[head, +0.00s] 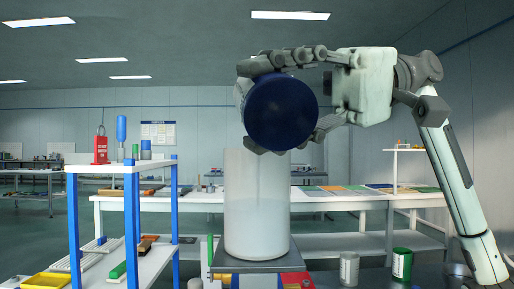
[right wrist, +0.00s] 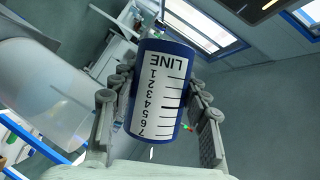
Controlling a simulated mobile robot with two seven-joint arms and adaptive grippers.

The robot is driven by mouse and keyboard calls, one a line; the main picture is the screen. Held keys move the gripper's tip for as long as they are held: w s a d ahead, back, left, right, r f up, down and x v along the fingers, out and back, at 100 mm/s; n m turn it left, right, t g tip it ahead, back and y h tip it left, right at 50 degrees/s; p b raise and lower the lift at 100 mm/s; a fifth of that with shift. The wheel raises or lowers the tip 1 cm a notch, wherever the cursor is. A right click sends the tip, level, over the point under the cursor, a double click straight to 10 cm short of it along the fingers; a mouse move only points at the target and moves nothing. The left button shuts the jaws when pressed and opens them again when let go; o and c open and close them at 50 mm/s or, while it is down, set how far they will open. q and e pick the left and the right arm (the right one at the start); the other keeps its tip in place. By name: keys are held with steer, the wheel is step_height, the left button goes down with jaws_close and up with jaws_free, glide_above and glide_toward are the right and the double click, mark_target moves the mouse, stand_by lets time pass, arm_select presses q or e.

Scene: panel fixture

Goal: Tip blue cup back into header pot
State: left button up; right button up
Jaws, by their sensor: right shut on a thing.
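The blue cup (head: 282,112) is held in my right gripper (head: 248,108), whose fingers close around it from above and below in the head view. Its dark blue round end faces the head camera, so the cup lies well tilted. In the right wrist view the cup (right wrist: 158,92) shows a white scale label with numbers and the word LINE upside down. The header pot (head: 257,205), a tall translucent whitish cylinder, stands upright below the cup; it also shows in the right wrist view (right wrist: 45,90). I cannot see any contents or flow. My left gripper is out of view.
A long white bench runs behind.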

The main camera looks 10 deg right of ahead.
steer(key=shift+r+m, duration=0.25)
steer(key=shift+m, duration=0.05)
stand_by(0.7)
steer(key=shift+w+r+m+g+y, duration=0.3)
steer(key=shift+w+r+m+g, duration=0.15)
steer(key=shift+w+m, duration=0.2)
stand_by(1.4)
steer(key=shift+w+f+m+g+y, duration=0.3)
steer(key=shift+f+m+g, duration=0.1)
steer(key=shift+m, duration=0.25)
stand_by(1.3)
